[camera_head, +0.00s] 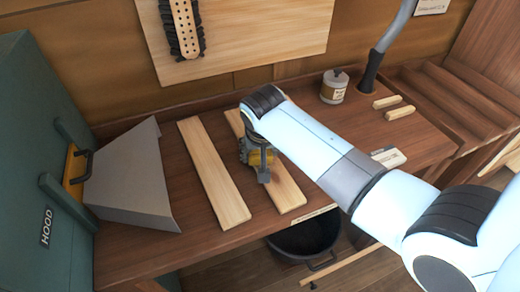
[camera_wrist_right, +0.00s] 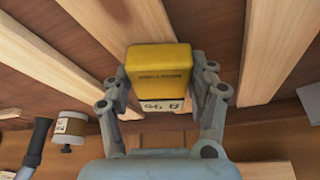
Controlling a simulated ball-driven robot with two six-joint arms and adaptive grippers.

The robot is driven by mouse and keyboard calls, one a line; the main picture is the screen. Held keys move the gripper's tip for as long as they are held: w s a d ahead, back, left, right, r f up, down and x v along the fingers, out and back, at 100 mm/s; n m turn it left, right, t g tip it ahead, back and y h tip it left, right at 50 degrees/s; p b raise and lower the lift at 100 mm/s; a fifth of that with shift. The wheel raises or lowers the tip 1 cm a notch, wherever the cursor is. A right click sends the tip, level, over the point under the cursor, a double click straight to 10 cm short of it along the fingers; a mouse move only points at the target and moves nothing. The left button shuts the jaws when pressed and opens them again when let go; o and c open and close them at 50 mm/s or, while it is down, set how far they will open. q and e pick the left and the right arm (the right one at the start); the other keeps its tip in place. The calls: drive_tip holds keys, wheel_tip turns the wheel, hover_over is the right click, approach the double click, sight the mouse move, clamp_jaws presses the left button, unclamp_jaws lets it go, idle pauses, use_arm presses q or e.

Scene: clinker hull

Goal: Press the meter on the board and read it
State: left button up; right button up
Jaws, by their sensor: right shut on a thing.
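My right gripper (camera_head: 262,165) is shut on a yellow meter (camera_wrist_right: 160,72), which shows large between its fingers in the right wrist view. In the head view the meter is mostly hidden by the gripper, over the right-hand pale board (camera_head: 288,194) on the bench. I cannot tell whether it touches the board. The meter's white display (camera_wrist_right: 163,105) faces the wrist camera; its dark digits are small and partly cut off, so I cannot read them surely. A second pale board (camera_head: 212,172) lies to the left. My left gripper is not in view.
A grey metal hood (camera_head: 135,180) stands at the left of the bench, beside a green cabinet (camera_head: 40,150). A labelled pot (camera_head: 334,87) and small wooden blocks (camera_head: 400,112) lie at the back right. A black bucket (camera_head: 303,240) is below the front edge.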

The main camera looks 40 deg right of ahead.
drive_tip(key=shift+r+p, duration=2.8)
drive_tip(key=shift+p, duration=0.25)
drive_tip(key=shift+r, duration=1.15)
